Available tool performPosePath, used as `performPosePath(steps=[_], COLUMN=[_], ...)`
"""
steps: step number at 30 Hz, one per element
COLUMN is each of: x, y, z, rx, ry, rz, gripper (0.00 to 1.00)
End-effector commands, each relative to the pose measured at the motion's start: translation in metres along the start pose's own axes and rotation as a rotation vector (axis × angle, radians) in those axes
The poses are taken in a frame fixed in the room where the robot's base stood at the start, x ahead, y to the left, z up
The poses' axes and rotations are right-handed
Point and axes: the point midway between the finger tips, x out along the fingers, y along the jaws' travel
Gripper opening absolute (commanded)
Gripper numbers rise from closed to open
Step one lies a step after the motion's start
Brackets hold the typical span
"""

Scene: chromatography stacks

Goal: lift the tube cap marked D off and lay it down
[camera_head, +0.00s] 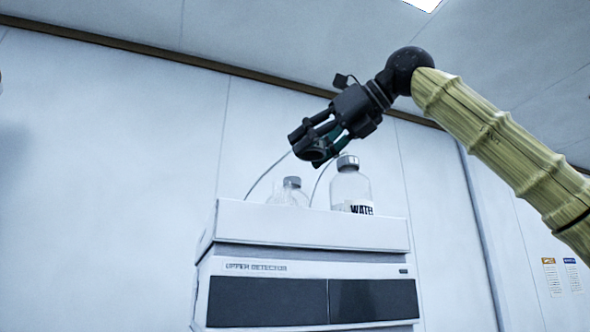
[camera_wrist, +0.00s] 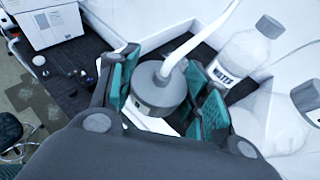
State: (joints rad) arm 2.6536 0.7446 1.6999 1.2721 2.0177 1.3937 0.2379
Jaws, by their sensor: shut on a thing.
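My gripper (camera_head: 313,153) is raised above the white bottle tray, up and left of the WATER bottle's cap. In the wrist view, its teal pads (camera_wrist: 168,98) are shut on a round grey tube cap (camera_wrist: 157,82). A white tube (camera_wrist: 200,38) runs up and right from the top of this cap. I cannot read a D on it; its lower side is mostly hidden, with a white patch below that I cannot identify. In the head view no bottle hangs from my gripper.
The clear WATER bottle (camera_head: 350,187) and a smaller capped bottle (camera_head: 290,193) stand in the white tray (camera_head: 310,226) atop the upper detector (camera_head: 300,265). Thin tubes rise behind them. In the wrist view, a white instrument (camera_wrist: 50,20) and a dark bench top (camera_wrist: 75,62) show at left.

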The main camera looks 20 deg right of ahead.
Motion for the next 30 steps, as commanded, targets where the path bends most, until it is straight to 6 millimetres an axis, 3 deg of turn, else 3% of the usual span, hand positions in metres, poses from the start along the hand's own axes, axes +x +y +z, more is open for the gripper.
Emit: performPosePath(steps=[3, 10, 30], x=[-0.022, -0.046, -0.056], y=[0.008, 0.016, 0.019], z=[-0.009, -0.015, -0.006], rx=[0.000, 0.001, 0.001], ry=[-0.003, -0.001, 0.000], rz=[0.000, 0.000, 0.000], gripper=[0.23, 0.23, 0.23])
